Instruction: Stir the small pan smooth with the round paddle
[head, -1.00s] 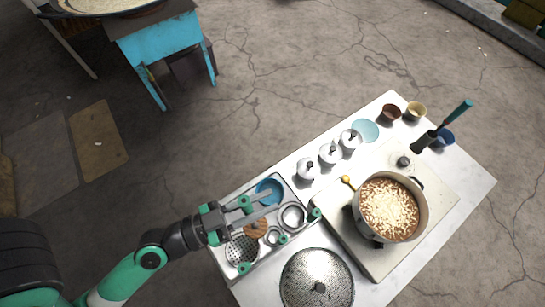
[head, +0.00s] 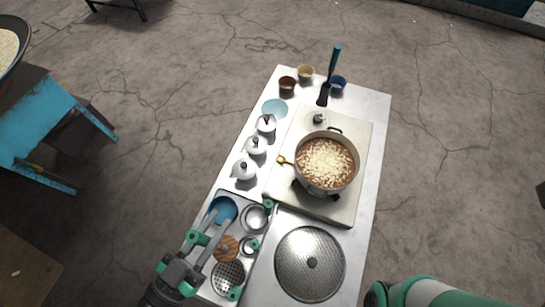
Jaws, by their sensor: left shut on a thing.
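The small pan (head: 310,189), with brown contents and pale flakes on top, stands on the stove plate at the middle of the counter. A round wooden disc, which looks like the head of the round paddle (head: 227,249), shows low in the steel tray at the left. My left gripper (head: 219,224) is over that tray, shut, with its fingers beside the disc. The thing between the fingers looks like the paddle's handle, but the grip is mostly hidden. Only a link of my right arm shows at bottom right; its gripper is out of view.
The tray (head: 262,262) also holds a blue bowl (head: 224,207) and steel tools with green ends. Lidded white pots (head: 256,147) line the left edge. A perforated round lid (head: 310,280) lies in front. A dark spatula (head: 325,92) stands beyond the pan.

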